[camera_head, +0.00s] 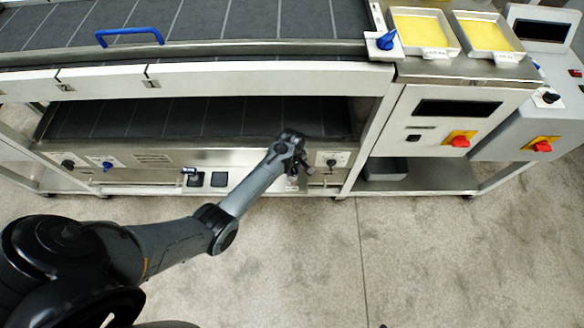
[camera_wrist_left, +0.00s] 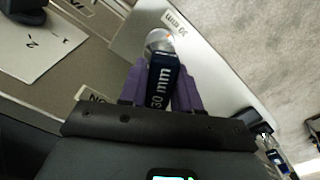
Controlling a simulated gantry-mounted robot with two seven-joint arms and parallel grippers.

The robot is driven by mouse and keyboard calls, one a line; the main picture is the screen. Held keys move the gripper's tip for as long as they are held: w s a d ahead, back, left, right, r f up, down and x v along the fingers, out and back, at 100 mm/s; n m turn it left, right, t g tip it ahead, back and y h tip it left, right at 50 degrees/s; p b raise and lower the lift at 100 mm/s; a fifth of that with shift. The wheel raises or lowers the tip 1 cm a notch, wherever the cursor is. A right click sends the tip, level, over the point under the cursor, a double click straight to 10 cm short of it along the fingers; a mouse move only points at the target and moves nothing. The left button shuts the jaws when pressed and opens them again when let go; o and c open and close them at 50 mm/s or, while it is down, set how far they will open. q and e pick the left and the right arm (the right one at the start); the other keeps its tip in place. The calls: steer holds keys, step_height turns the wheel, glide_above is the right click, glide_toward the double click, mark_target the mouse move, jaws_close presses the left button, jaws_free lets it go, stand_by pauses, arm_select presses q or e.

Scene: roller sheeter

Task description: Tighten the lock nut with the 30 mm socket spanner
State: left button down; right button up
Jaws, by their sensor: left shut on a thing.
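My left gripper (camera_head: 296,168) is at the front of the sheeter's lower section, near its right end. In the left wrist view its purple fingers (camera_wrist_left: 158,90) are shut on the dark blue handle of the 30 mm socket spanner (camera_wrist_left: 162,80). The handle is marked "30 mm", and its round metal end (camera_wrist_left: 160,42) points away from the wrist, close to a pale panel with a "30 mm" label (camera_wrist_left: 175,20). I cannot make out the lock nut, nor whether the spanner touches anything. My right gripper is in neither view.
The roller sheeter (camera_head: 200,78) spans the back. Its lower front carries a black knob (camera_head: 67,164), a blue knob (camera_head: 107,166) and a plate with a dark fitting (camera_head: 331,162). Yellow-filled trays (camera_head: 424,30) stand top right. The front floor is clear.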

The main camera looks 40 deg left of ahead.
arm_select(q)
steer(key=shift+f+b, duration=0.65)
steer(key=shift+f, duration=0.3)
stand_by(0.6)
steer(key=shift+r+m+p, duration=0.1)
steer(key=shift+m+p, duration=0.25)
steer(key=shift+m, duration=0.05)
steer(key=shift+m+p, duration=0.35)
steer(key=shift+m, duration=0.95)
